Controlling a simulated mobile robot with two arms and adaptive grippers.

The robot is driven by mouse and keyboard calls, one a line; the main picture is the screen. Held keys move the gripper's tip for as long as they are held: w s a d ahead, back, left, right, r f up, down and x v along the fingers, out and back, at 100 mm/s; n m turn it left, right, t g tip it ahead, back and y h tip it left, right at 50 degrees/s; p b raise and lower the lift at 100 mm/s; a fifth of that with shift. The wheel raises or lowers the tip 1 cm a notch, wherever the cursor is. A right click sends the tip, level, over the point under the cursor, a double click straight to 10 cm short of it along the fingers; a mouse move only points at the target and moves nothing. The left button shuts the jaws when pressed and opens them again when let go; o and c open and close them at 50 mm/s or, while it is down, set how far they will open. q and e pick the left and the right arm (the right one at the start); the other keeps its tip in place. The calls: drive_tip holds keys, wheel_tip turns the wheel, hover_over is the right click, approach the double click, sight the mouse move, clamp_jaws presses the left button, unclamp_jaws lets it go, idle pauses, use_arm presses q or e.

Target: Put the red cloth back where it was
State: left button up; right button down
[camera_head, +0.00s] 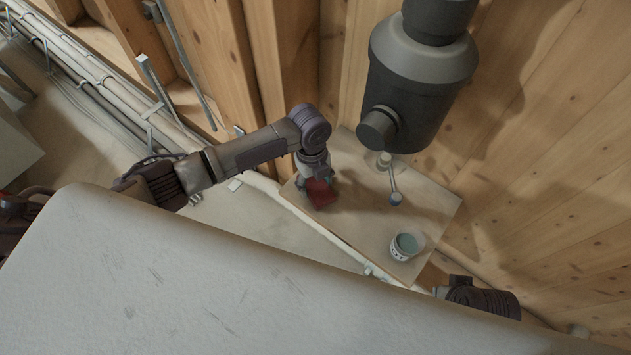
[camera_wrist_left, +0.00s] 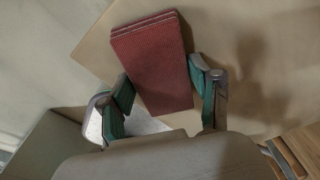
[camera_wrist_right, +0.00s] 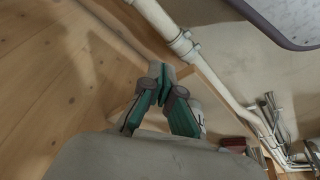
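The red cloth (camera_head: 320,193) is a folded, ribbed pad at the left part of the wooden board. In the left wrist view the cloth (camera_wrist_left: 150,60) lies between my left gripper's fingers (camera_wrist_left: 160,75), which meet its two side edges. My left gripper (camera_head: 316,182) is shut on it, and the cloth looks tilted at the board. Whether it touches the board cannot be told. My right gripper (camera_wrist_right: 166,78) is empty, its fingertips close together; in the head view only part of the right arm shows at the lower right. The cloth's edge (camera_wrist_right: 232,143) also shows in the right wrist view.
The board (camera_head: 430,205) carries a white cup (camera_head: 405,246) with greenish contents at its front right and a small blue-ended tool (camera_head: 395,198) near the back. A large pale surface (camera_head: 200,280) fills the foreground.

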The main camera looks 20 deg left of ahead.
sight(313, 181)
use_arm(q)
drive_tip(key=o, duration=0.4)
drive_tip(key=shift+r, duration=0.25)
drive_tip(key=shift+w+a+r+p, duration=0.15)
drive_tip(key=shift+r+p, duration=0.35)
drive_tip(key=shift+r, duration=1.45)
drive_tip(key=shift+w+a+r+p, duration=0.2)
drive_tip(key=shift+r+p, duration=0.35)
drive_tip(key=shift+r, duration=1.4)
drive_tip(key=shift+w+a+r+p, duration=0.15)
drive_tip(key=shift+r+p, duration=0.35)
drive_tip(key=shift+r, duration=1.45)
use_arm(e)
wheel_tip(313, 181, down, 11)
drive_tip(key=s, duration=0.1)
drive_tip(key=shift+g, duration=0.3)
